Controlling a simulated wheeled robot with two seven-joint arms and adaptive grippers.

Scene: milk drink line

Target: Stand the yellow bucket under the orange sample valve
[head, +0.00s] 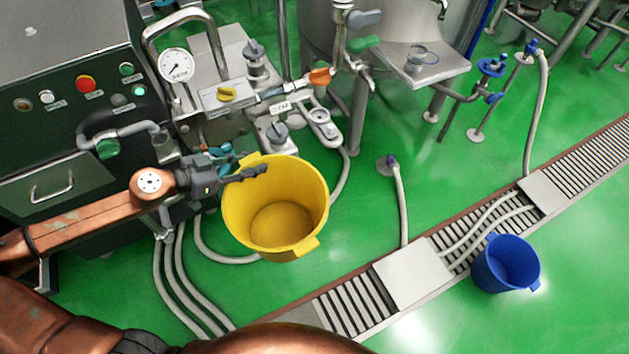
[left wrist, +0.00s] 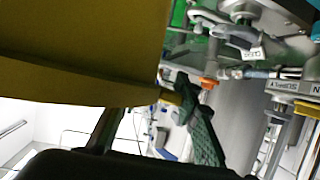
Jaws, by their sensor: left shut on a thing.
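The yellow bucket (head: 278,235) is upright, open side up, and appears empty. My left gripper (head: 245,174) is shut on its left rim in the head view. The bucket looks raised above the green floor, in front of the pump unit. In the left wrist view the bucket (left wrist: 80,55) fills the upper left and hides much of the scene; a gripper finger (left wrist: 200,125) shows below its edge. The orange sample valve (head: 320,76) is on the pipework behind and above right of the bucket; it also shows in the left wrist view (left wrist: 208,83). My right gripper is not seen.
A blue bucket (head: 507,264) stands on the floor beside the drain channel (head: 350,308). Hoses (head: 402,205) lie around it. A steel tank with a small shelf (head: 425,62) stands behind. A dark control cabinet (head: 70,75) is at left. Green floor between is open.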

